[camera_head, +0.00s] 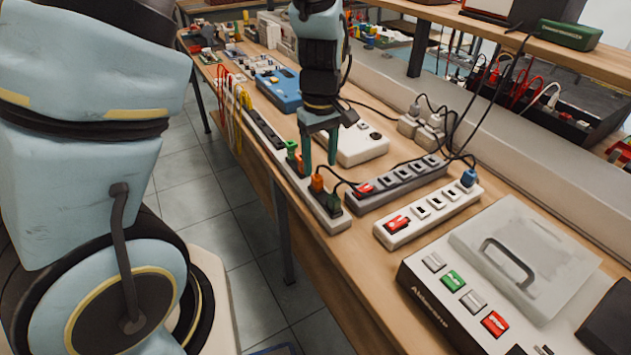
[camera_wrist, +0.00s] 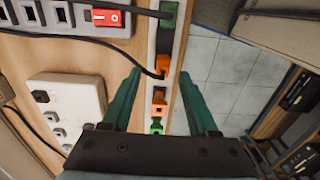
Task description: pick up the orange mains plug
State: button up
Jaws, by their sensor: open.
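An orange plug (camera_head: 317,183) with a dark cable stands in the long white power strip along the table's front edge. In the wrist view, this orange plug (camera_wrist: 163,65) lies just beyond and between my fingertips. A second orange piece (camera_wrist: 159,106) sits farther back between the fingers, beside a small bright green one (camera_wrist: 157,126). I cannot tell from the frames which orange piece is the mains plug. My gripper (camera_head: 319,169) points down over the strip, open and empty; its green fingers (camera_wrist: 160,76) straddle the strip's line. Contact with any plug is not visible.
A dark green plug (camera_head: 333,203) sits at the strip's near end. A grey power strip (camera_head: 400,184), a white strip (camera_head: 432,213) and a white box (camera_head: 358,146) stand close to the right. Black cables cross between them. The table's front edge lies directly left.

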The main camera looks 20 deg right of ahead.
aim_at(317, 177)
jog(key=f, duration=0.1)
jog(key=f+p, duration=0.1)
jog(key=f, duration=0.2)
jog(key=shift+a, duration=0.35)
jog(key=shift+f+p, duration=0.3)
jog(key=shift+f, duration=0.3)
jog(key=shift+c, duration=0.2)
grip_shut()
